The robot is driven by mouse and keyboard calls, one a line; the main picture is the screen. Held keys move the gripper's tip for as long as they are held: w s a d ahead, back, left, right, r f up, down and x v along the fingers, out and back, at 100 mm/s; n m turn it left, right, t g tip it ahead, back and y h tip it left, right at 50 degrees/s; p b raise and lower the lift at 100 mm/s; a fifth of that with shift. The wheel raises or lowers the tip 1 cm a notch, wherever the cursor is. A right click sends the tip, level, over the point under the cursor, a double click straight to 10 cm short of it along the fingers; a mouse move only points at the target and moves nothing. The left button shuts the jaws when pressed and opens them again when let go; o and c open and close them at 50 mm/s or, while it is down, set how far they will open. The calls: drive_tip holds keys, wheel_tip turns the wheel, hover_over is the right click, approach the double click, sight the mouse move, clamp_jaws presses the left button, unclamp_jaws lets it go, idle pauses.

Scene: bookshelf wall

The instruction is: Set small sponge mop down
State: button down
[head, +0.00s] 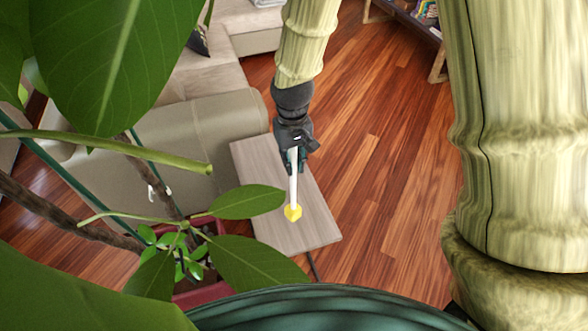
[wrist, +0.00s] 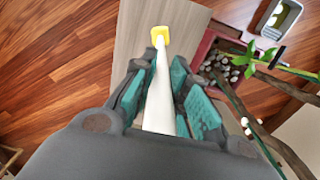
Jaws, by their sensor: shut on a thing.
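The small sponge mop has a white handle and a yellow sponge head (head: 292,212). It also shows in the wrist view, with the yellow head (wrist: 160,35) at the far end of the handle. My gripper (head: 293,160) is shut on the white handle, which runs between the teal finger pads (wrist: 167,90). The mop is over a pale wooden bench top (head: 300,232). I cannot tell whether the yellow head touches the bench. The handle's near end is hidden by my gripper.
A potted plant in a red planter (head: 203,291) stands left of the bench, its large leaves (head: 250,203) covering part of the view. A beige sofa (head: 190,140) is behind at left. Open wooden floor (head: 385,150) lies to the right. A low shelf (head: 415,20) is at the top right.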

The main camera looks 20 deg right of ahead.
drive_tip(key=shift+s+f+p, duration=0.15)
drive_tip(key=shift+f+p, duration=0.3)
drive_tip(key=shift+f, duration=1.75)
drive_tip(key=c, duration=1.4)
unclamp_jaws()
drive_tip(key=shift+r+b, duration=1.35)
drive_tip(key=shift+r, duration=4.8)
